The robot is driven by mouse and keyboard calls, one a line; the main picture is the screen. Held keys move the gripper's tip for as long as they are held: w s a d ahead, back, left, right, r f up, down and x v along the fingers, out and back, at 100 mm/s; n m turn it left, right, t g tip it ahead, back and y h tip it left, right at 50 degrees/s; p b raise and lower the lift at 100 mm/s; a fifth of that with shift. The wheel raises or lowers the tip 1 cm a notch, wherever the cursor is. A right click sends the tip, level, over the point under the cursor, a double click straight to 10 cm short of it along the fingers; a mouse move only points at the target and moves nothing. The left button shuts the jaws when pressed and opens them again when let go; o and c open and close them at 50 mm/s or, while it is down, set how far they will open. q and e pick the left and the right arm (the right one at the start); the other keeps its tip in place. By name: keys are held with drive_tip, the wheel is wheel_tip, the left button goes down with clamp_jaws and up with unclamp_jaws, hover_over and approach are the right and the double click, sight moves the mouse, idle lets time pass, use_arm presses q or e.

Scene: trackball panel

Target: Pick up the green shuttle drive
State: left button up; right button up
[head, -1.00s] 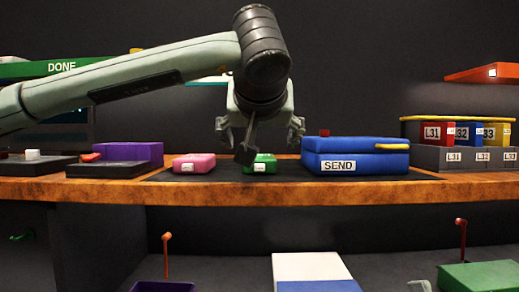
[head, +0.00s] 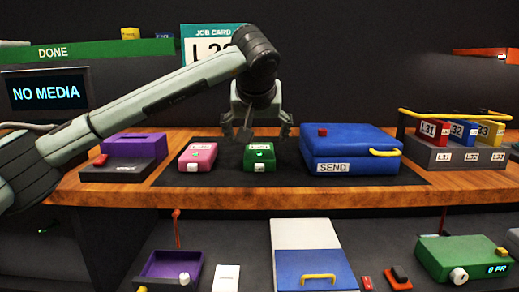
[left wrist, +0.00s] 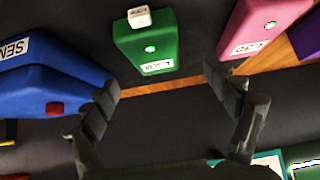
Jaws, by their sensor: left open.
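The green shuttle drive (head: 260,157) lies on the dark mat on the wooden bench, between the pink drive and the blue SEND box. It has a light label, a small lit dot and a white tab at its front. My left gripper (head: 256,128) is open and empty just above and behind it in the head view. In the left wrist view the green drive (left wrist: 146,40) lies beyond the open fingers (left wrist: 165,95), roughly centred between them, with no visible contact. My right gripper is not in view.
A pink drive (head: 197,156) lies left of the green one. The blue SEND box (head: 350,143) with a red button stands close on the right. A purple box (head: 137,146) is at left and a grey rack (head: 455,155) with several coloured drives at right. Lower shelf holds a purple tray (head: 172,267).

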sight(259, 150)
use_arm(q)
drive_tip(key=x, duration=0.6)
drive_tip(key=shift+w+d+f+p, duration=0.15)
drive_tip(key=shift+d+f+p, duration=0.2)
drive_tip(key=shift+f, duration=0.1)
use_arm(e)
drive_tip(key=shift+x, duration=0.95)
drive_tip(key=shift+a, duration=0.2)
use_arm(q)
drive_tip(key=c, duration=1.2)
drive_tip(key=shift+r, duration=0.1)
drive_tip(key=shift+r, duration=0.55)
wheel_tip(259, 150, up, 3)
drive_tip(key=shift+f, duration=0.1)
drive_tip(key=s+a+r, duration=0.2)
drive_tip(key=a, duration=0.1)
drive_tip(key=s+a+r, duration=0.2)
drive_tip(key=a, duration=0.1)
drive_tip(key=s+a+r+b, duration=0.1)
drive_tip(key=s+a+r, duration=0.1)
drive_tip(key=a+r, duration=0.1)
drive_tip(key=shift+a, duration=0.55)
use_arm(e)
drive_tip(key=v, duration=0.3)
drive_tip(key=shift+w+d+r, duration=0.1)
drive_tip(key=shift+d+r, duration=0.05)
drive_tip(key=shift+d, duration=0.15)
